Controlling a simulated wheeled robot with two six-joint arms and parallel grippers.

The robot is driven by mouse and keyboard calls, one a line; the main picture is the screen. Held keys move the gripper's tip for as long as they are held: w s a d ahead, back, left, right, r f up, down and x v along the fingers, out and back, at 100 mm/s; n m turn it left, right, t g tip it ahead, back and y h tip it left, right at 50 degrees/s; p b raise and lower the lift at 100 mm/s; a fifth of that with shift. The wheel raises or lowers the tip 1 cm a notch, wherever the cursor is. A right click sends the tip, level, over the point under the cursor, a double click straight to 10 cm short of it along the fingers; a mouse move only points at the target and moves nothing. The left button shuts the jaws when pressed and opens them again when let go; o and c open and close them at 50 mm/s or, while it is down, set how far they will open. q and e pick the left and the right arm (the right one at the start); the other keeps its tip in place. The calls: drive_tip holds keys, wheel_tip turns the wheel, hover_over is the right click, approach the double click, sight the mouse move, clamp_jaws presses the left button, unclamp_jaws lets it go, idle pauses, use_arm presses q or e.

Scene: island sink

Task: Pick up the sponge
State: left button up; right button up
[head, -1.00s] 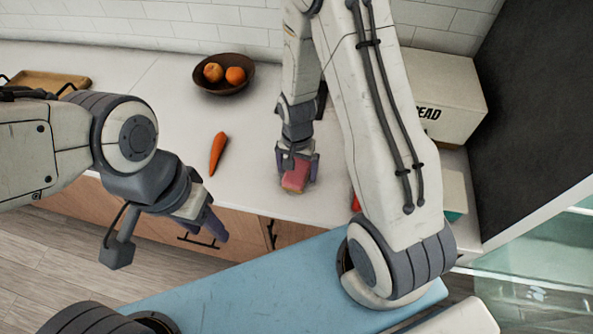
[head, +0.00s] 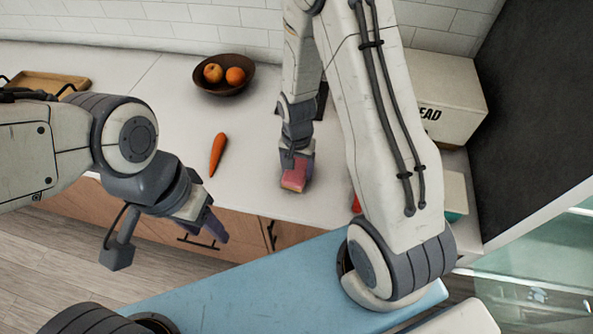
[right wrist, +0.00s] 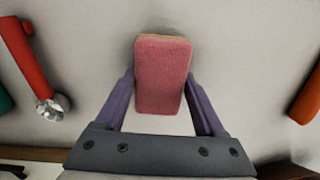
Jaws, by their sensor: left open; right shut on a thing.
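The pink sponge (head: 294,179) with a yellowish underside is at the front part of the white counter, below my right gripper. In the right wrist view the sponge (right wrist: 162,75) lies between the two purple fingers of my right gripper (right wrist: 162,88), which is shut on it. In the head view my right gripper (head: 297,168) points down at the counter; whether the sponge touches the counter is hard to tell. My left gripper (head: 210,226) is open and empty, in front of the counter's edge at the left.
A carrot (head: 218,154) lies left of the sponge. A brown bowl (head: 224,88) with fruit stands farther back. A wooden tray (head: 45,84) is at the far left. A bread box (head: 440,98) stands at the right. A red-handled tool (right wrist: 28,62) lies beside the sponge.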

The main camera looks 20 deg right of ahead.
sight(302, 169)
drive_tip(key=r, duration=0.2)
drive_tip(key=d+r+b, duration=0.1)
drive_tip(key=shift+s+r, duration=0.35)
drive_tip(key=s+d+r+b, duration=0.1)
drive_tip(key=s+d+r, duration=0.5)
drive_tip(key=d, duration=0.2)
drive_tip(key=shift+s+r+b, duration=0.15)
drive_tip(key=shift+s+b, duration=0.1)
drive_tip(key=shift+b, duration=0.1)
drive_tip(key=shift+d, duration=0.1)
